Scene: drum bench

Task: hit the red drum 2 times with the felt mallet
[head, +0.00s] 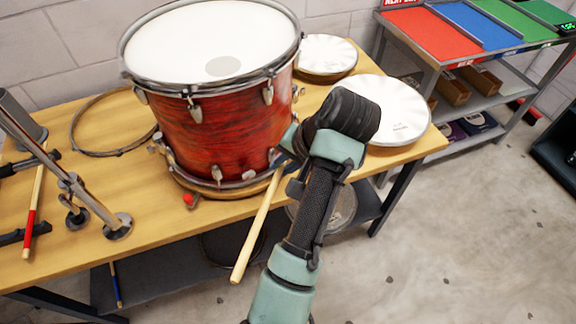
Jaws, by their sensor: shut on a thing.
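The red drum (222,130) stands upright on the wooden bench, with a white head and metal rim and lugs. My gripper (285,167) is at the drum's lower right side, in front of it and below the rim, partly hidden by my wrist. It is shut on a pale wooden stick, which I take to be the felt mallet (256,228). The stick slants down and left from the gripper, past the bench's front edge. No felt head shows; that end is hidden behind the gripper or wrist. I cannot tell whether gripper or mallet touches the drum.
The bench (110,190) also holds a bare hoop (80,135), metal stand parts (85,195) and a red-marked stick (34,205) at left. Two white-topped round pieces (326,54) (395,112) lie right of the drum. A shelf rack (480,80) stands at far right. Floor at lower right is clear.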

